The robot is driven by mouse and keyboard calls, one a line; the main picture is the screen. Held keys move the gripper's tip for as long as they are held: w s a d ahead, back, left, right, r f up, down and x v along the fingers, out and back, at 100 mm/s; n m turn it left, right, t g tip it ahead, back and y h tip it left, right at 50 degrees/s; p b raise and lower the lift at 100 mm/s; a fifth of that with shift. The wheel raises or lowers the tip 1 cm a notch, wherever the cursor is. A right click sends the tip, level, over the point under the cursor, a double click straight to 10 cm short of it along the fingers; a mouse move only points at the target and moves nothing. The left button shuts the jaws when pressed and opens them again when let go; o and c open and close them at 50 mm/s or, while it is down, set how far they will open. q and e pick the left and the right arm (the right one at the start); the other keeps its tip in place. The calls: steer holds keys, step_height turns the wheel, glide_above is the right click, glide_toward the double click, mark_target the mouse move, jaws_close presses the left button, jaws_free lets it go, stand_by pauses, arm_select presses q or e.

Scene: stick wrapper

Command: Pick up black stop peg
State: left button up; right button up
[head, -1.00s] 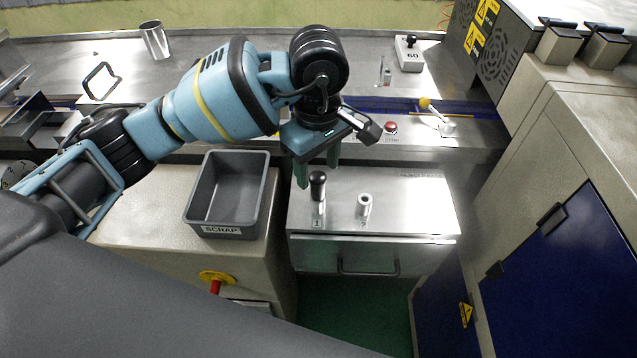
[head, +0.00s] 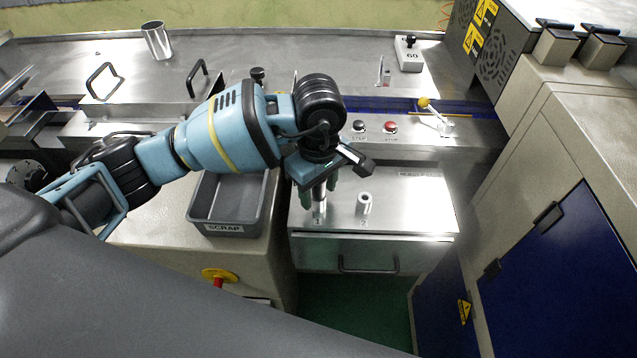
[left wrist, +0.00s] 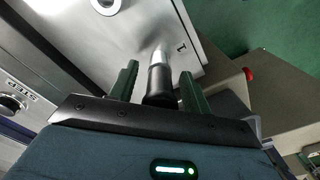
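The black stop peg (left wrist: 159,82) stands upright in the metal holder marked 1 (head: 319,206). It shows between the two green fingers of my left gripper (left wrist: 160,88) in the left wrist view. The fingers are apart, one on each side of the peg, with visible gaps. In the head view my left gripper (head: 320,190) is over holder 1 and hides most of the peg. A second metal holder marked 2 (head: 364,203) stands to the right and looks empty. My right gripper is not in view.
A grey scrap bin (head: 228,228) sits left of the steel top (head: 410,205) that carries the holders. Step and stop buttons (head: 390,127) and a yellow-knobbed lever (head: 424,102) are behind. The steel top is clear to the right of holder 2.

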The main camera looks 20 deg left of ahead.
arm_select(q)
steer(key=c, duration=0.9)
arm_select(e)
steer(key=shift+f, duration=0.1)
arm_select(q)
steer(key=shift+r, duration=0.1)
